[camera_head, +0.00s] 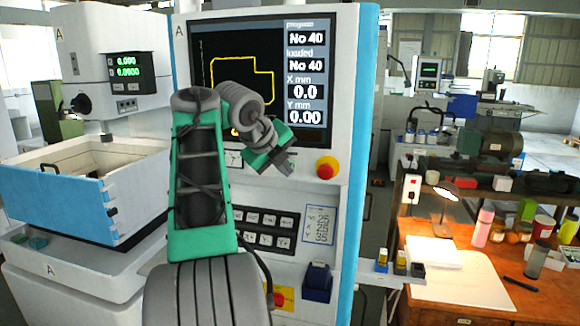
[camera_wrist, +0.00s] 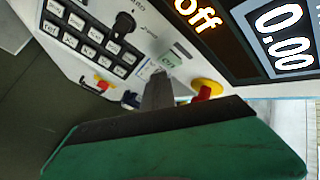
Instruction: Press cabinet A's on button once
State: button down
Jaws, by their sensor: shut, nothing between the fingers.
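Cabinet A (camera_head: 345,100) is a white panel with blue edges and an "A" at its top left. My gripper (camera_head: 290,163) is in front of the panel, below the screen and left of a red mushroom button on yellow (camera_head: 327,167). In the wrist view my gripper (camera_wrist: 158,78) is shut and empty, its dark fingers pointing at the panel. A small pale plate with green marking (camera_wrist: 169,62) shows near the fingertips; I cannot tell whether they touch the panel. I cannot make out the on button; my arm and fingers cover part of the panel.
The cabinet's screen (camera_head: 225,60) reads "off" in the wrist view. A key block (camera_head: 262,230) sits below, and a black knob (camera_wrist: 124,25) stands out from the panel. A machine with a blue-fronted tank (camera_head: 60,205) is at left, a wooden bench (camera_head: 450,290) at right.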

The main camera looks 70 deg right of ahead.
dwell(0.4)
jog(key=shift+d, duration=0.45)
jog(key=shift+w+d, duration=0.15)
jog(key=shift+d, duration=0.2)
dwell(0.5)
jog(key=shift+a, duration=0.8)
jog(key=shift+s+a+b, duration=0.2)
jog(key=shift+a+b, duration=0.05)
jog(key=shift+a, duration=0.6)
jog(key=shift+s+a+b, duration=0.15)
jog(key=shift+a+b, duration=0.1)
jog(key=shift+a, duration=0.55)
jog(key=shift+s+a+b, duration=0.2)
jog(key=shift+a+b, duration=0.05)
jog(key=shift+a, duration=0.6)
